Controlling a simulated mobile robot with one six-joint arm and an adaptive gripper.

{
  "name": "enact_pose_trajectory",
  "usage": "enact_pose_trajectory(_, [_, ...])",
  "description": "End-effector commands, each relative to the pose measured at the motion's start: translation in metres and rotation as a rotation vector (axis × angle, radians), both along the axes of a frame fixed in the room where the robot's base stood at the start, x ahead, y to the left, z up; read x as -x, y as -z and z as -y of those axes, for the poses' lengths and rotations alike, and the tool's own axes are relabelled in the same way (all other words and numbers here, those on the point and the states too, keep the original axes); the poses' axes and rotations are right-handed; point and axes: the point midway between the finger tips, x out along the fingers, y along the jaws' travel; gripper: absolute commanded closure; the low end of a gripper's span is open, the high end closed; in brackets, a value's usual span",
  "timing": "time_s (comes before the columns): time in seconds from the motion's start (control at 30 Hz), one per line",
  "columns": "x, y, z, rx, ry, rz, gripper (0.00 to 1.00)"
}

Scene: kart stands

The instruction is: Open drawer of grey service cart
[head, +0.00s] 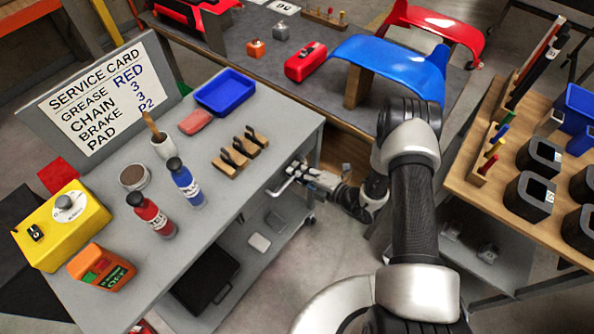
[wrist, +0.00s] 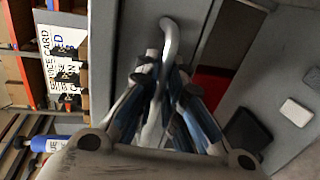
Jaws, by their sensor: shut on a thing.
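The grey service cart (head: 215,208) stands at the left in the head view, with a light grey top and a lower shelf. A bar handle (head: 278,190) sits on its right side, just under the top. My gripper (head: 303,175) reaches this handle from the right. In the wrist view the pale, curved handle (wrist: 169,40) runs down between the two blue-and-grey fingers of my gripper (wrist: 164,95), which is shut on it. The handle's lower part is partly hidden by the fingers. The drawer front is seen too obliquely to tell any gap.
On the cart top are a blue tray (head: 225,93), a red bottle (head: 150,216), a blue bottle (head: 186,183), a yellow box (head: 62,225) and a service card (head: 100,92). A wooden-topped table (head: 500,220) stands at the right. Bare floor (head: 322,250) lies beside the cart.

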Motion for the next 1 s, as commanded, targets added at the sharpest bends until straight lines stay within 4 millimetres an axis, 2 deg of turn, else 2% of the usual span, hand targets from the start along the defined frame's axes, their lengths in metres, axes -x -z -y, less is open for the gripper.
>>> enact_pose_trajectory(0.17, [0.011, 0.0, 0.015, -0.001, 0.003, -0.003, 1.0])
enact_pose_trajectory(0.7, [0.087, 0.0, 0.114, -0.002, 0.008, 0.0, 1.0])
enact_pose_trajectory(1.0, [0.116, 0.0, 0.15, 0.0, 0.004, 0.001, 1.0])
